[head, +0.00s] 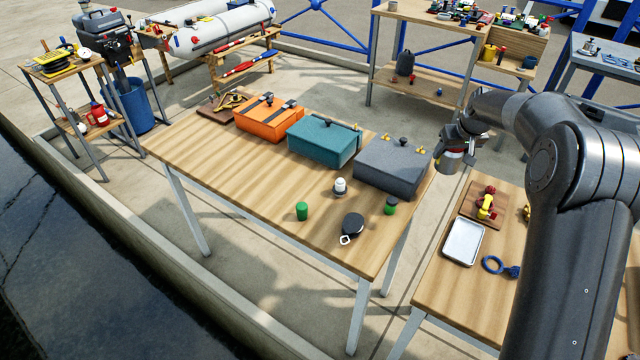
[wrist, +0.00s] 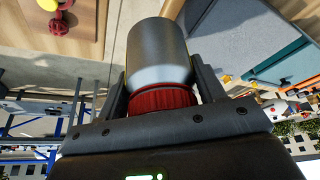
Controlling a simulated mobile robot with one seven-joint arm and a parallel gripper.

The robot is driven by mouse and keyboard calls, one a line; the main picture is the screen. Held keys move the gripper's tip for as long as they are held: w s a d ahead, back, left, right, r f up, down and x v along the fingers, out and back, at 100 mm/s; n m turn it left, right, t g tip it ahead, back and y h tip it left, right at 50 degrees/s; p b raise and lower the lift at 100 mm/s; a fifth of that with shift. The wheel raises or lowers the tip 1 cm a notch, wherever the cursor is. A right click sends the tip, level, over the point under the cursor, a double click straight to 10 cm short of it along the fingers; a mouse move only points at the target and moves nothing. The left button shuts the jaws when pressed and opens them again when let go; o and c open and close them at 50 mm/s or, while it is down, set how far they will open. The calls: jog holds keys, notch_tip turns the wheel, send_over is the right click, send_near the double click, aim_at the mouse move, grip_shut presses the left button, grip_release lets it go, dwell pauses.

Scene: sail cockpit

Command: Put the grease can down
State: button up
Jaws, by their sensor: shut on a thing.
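The grease can is a silver-grey cylinder with a ribbed red band; it fills the upper middle of the wrist view (wrist: 158,50). My gripper (head: 460,146) is shut on it, with one finger on each side near the red band. In the head view the can (head: 450,161) shows small below the gripper, partly covered by it. The gripper holds it in the air around the right end of the long wooden table (head: 230,190), near the grey case (head: 392,165). I cannot tell the exact height.
The long table carries teal (head: 322,140) and orange (head: 268,118) cases, a green cylinder (head: 302,211), a white-topped item (head: 340,186) and a black round item (head: 352,226). The lower right table holds a metal tray (head: 463,242) and a board with a valve (head: 482,204). The long table's front left is clear.

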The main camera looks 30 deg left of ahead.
jog(key=s+a, duration=0.2)
jog(key=a, duration=0.3)
jog(key=s+a+n, duration=0.1)
jog(key=s+a, duration=0.2)
jog(key=a, duration=0.3)
jog(key=s+a+n, duration=0.1)
jog(key=s+a, duration=0.1)
jog(key=a, duration=0.3)
jog(key=shift+s+a+r+g+y, duration=0.1)
jog(key=shift+s+a+g+y, duration=0.15)
jog(key=shift+a+g+y, duration=0.05)
jog(key=s+a+n, duration=0.1)
jog(key=s+a, duration=0.8)
jog(key=a, duration=0.3)
jog(key=shift+y, duration=0.3)
jog(key=shift+s+a+f, duration=0.65)
jog(key=shift+a+f, duration=1.15)
jog(key=shift+s+a+f, duration=0.65)
jog(key=shift+a+f, duration=1.15)
jog(key=shift+a, duration=0.05)
jog(key=shift+s+a+f, duration=0.65)
jog(key=shift+a+f, duration=1.15)
jog(key=shift+f, duration=0.2)
jog(key=o, duration=1.3)
jog(key=v, duration=1.2)
jog(key=shift+w+r, duration=0.1)
jog(key=shift+r, duration=0.15)
